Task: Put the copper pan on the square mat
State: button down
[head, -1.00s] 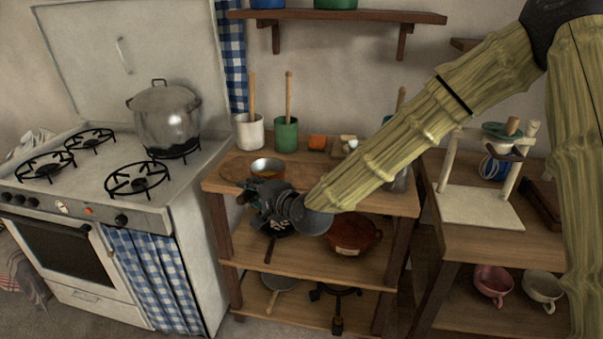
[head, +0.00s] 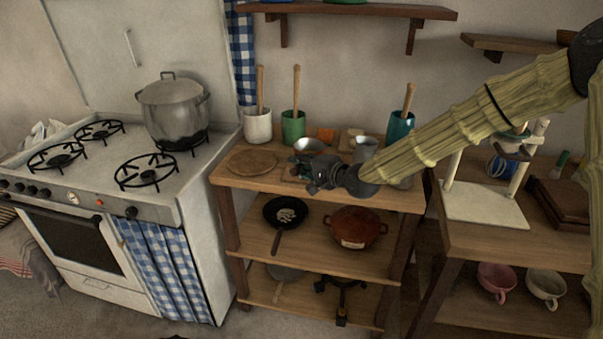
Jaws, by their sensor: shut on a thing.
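The copper pan (head: 307,145), with a pale metal inside, is near the middle of the wooden counter, behind my gripper. My gripper (head: 310,172) is shut on it, seemingly by the handle, which my fingers hide. A small edge of what may be the square mat (head: 289,178) shows on the counter beside my fingers. My gripper and the pan cover most of that spot. I cannot tell whether the pan touches it or hangs just above.
A round wooden board (head: 253,163) lies bare at the counter's left. A white crock (head: 258,126), a green crock (head: 293,127) and a teal crock (head: 400,126) stand behind. A metal jug (head: 366,148) is close right. The stove (head: 100,190) stands left.

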jog(key=shift+f+p, duration=0.35)
jog(key=shift+f, duration=1.35)
jog(key=shift+f, duration=0.1)
jog(key=c, duration=1.3)
grip_release()
jog(key=shift+w, duration=0.1)
jog(key=b+v, duration=0.1)
jog(key=v, duration=1.1)
